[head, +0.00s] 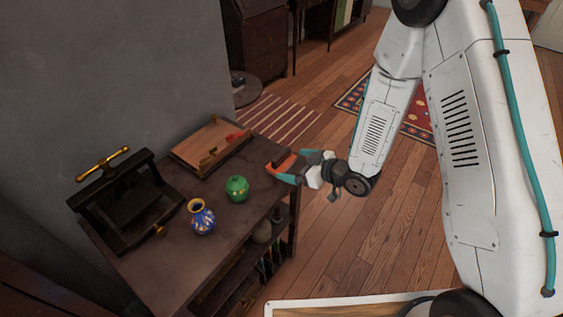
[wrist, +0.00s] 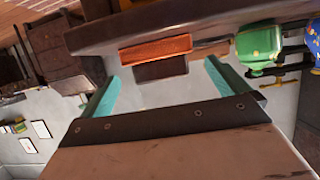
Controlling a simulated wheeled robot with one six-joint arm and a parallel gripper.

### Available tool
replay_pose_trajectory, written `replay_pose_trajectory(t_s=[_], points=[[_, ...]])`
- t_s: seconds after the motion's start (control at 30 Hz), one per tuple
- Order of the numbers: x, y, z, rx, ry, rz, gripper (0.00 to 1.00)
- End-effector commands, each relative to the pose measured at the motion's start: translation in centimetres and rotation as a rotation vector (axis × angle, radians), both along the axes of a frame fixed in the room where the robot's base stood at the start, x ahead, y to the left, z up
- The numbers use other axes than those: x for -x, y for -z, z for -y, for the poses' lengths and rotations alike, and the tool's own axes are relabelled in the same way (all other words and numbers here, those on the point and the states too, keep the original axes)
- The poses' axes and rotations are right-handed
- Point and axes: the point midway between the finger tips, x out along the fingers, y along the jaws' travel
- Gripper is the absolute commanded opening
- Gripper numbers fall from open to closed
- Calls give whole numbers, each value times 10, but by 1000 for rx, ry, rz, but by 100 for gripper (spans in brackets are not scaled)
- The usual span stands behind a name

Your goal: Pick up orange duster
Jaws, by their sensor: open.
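The orange duster (head: 283,163) lies at the right corner of the dark table top (head: 165,270). In the wrist view the duster (wrist: 156,48) shows as an orange block with a dark brown part beside it. My gripper (head: 298,168) is at that corner, with its teal fingers spread. In the wrist view the fingers of my gripper (wrist: 162,73) are apart, one to each side of the duster. Nothing is clamped. The head view partly hides the duster behind the fingers, and I cannot tell whether they touch it.
A green jar (head: 237,189) and a blue vase (head: 201,218) stand left of my gripper. A shallow wooden tray (head: 188,163) with red bits lies at the back. A black press (head: 115,208) with brass parts stands at the left. Open floor (head: 330,235) lies to the right.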

Motion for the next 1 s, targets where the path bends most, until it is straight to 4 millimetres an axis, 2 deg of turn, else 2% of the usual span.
replay_pose_trajectory(t_s=[0.4,0.73,0.83,0.87,1.0], points=[[-34,21,-39,2,1,0,100],[-38,24,-45,3,2,-1,100],[-38,24,-45,3,2,-1,72],[-38,24,-45,3,2,-1,67],[-38,24,-45,2,3,0,67]])
